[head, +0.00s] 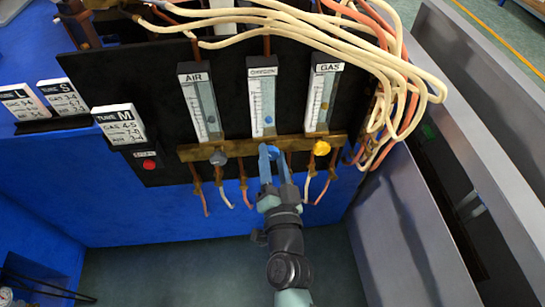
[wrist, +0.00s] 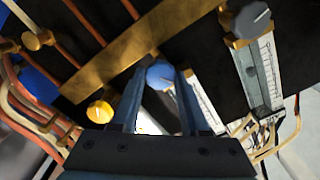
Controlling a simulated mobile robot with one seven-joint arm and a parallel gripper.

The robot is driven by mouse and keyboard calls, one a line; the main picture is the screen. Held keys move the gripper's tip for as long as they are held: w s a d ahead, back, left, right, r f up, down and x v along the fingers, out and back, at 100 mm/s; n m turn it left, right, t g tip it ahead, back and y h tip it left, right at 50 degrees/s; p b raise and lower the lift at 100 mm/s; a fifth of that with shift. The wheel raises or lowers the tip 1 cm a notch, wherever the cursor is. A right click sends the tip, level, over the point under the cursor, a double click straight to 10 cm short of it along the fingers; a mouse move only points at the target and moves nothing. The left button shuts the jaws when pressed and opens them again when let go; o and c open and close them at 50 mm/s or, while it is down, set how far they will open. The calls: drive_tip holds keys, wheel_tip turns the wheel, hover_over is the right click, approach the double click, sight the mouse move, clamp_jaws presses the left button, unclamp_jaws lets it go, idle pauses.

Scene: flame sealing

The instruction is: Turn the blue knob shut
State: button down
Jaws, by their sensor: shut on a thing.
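The blue knob (wrist: 160,75) sits on the front of a brass bar (wrist: 118,61), under the middle flowmeter, labelled OXYGEN (head: 262,92). My gripper (head: 269,152) reaches up to it from below, with one finger on each side. In the wrist view my gripper's two fingers (wrist: 159,85) are shut on the knob, and its rounded face shows between them. A blue float shows low in the OXYGEN tube.
A grey knob (head: 218,158) under AIR and a yellow knob (head: 321,148) under GAS flank my gripper closely. Thin hoses hang below the bar. Thick cream hoses (head: 400,75) bundle at the right. A red button (head: 149,165) is at the left.

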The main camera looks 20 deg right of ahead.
drive_tip(key=m, duration=0.6)
drive_tip(key=shift+f, duration=0.15)
drive_tip(key=shift+m, duration=0.4)
drive_tip(key=shift+c, duration=2.2)
unclamp_jaws()
drive_tip(key=shift+s, duration=0.15)
drive_tip(key=b+v, duration=0.1)
drive_tip(key=v, duration=1.1)
drive_tip(key=shift+s+b, duration=0.35)
drive_tip(key=shift+b, duration=0.05)
drive_tip(key=shift+a, duration=0.1)
